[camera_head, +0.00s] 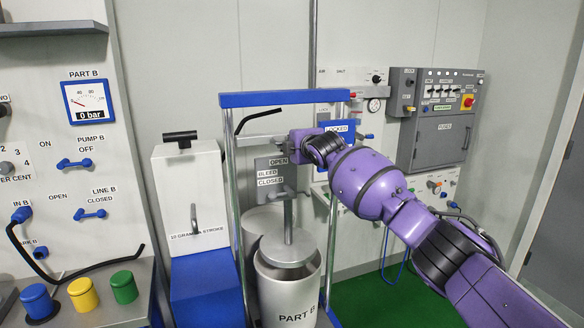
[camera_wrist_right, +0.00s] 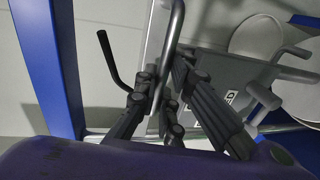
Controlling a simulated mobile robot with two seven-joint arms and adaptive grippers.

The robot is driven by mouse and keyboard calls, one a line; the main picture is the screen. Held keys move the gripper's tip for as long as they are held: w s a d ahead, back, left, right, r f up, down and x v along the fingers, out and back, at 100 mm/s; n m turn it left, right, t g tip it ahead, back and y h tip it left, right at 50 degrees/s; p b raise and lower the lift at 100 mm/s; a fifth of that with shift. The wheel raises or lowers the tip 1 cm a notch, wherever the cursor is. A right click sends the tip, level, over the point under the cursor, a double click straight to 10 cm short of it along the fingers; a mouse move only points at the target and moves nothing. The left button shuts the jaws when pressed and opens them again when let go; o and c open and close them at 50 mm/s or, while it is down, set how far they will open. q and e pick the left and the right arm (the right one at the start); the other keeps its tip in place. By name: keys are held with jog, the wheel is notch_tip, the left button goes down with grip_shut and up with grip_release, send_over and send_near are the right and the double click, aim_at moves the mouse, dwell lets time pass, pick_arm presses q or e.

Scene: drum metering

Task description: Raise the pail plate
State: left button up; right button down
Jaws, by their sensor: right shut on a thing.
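The pail plate (camera_head: 287,248) is a round grey disc on a vertical rod, at the mouth of the white pail (camera_head: 295,300) marked PART B. Whether it sits just above or inside the rim is hard to tell. The blue-topped metal frame (camera_head: 285,98) stands around them. My right gripper (camera_head: 294,148) reaches into the frame from the right, above the plate. In the right wrist view my right gripper (camera_wrist_right: 160,100) is shut on a grey metal bar handle (camera_wrist_right: 171,48). The OPEN/BLEED/CLOSED label plate (camera_head: 270,172) is just below the gripper. My left gripper is out of view.
A white cabinet (camera_head: 190,200) with a black T-handle stands left of the frame. A control panel (camera_head: 50,150) with a gauge and blue valve handles is further left. A grey electrical box (camera_head: 440,140) hangs at the right. Green floor (camera_head: 385,300) is clear behind my arm.

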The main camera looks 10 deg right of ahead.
notch_tip(320, 180, up, 3)
jog(key=shift+r, duration=0.4)
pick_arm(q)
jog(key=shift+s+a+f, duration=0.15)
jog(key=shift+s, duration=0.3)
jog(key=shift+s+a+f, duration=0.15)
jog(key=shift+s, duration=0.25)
pick_arm(e)
jog(key=shift+r, duration=0.1)
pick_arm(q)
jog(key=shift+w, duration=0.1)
pick_arm(e)
jog(key=c, duration=1.9)
grip_release()
jog(key=shift+c, duration=0.2)
jog(key=shift+o, duration=0.5)
jog(key=shift+f, duration=0.25)
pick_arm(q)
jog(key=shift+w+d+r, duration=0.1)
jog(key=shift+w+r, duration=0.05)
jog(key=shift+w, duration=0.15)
pick_arm(e)
jog(key=v, duration=1.2)
